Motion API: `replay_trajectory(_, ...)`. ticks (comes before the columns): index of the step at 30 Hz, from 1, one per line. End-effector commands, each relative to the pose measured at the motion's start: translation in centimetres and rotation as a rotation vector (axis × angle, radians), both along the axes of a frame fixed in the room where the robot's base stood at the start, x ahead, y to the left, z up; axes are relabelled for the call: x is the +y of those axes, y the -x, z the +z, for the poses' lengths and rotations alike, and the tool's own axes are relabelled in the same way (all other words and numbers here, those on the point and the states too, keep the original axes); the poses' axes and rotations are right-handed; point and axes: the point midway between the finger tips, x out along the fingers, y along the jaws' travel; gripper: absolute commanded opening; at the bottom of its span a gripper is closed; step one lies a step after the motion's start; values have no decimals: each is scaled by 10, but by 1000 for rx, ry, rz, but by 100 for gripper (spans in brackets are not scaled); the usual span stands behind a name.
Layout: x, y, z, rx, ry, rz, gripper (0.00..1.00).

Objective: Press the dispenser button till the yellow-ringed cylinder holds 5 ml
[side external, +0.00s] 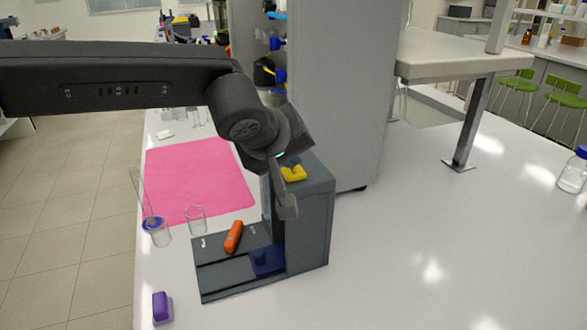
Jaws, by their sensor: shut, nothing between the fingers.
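My gripper (287,206) is shut and empty. It points down in front of the upper part of a dark grey box-shaped rig (312,222), covering part of it. A yellow piece (294,173) shows at the rig's top beside my wrist; I cannot tell whether it is the dispenser button or whether I touch it. I cannot make out a yellow-ringed cylinder or any liquid level.
On the rig's flat base (219,276) are an orange piece (234,237) and a dark blue block (266,260). A clear beaker (196,219), a pink mat (198,180) and a purple block (161,307) lie to the left.

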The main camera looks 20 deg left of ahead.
Motion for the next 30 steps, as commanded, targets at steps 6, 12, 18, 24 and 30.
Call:
replay_trajectory(6,0,0,-3,1,-1,1,0)
replay_trajectory(12,0,0,-5,1,-1,1,0)
replay_trajectory(18,0,0,-8,2,-1,1,0)
replay_trajectory(24,0,0,-9,3,-2,0,0)
replay_trajectory(30,0,0,-8,3,-1,1,0)
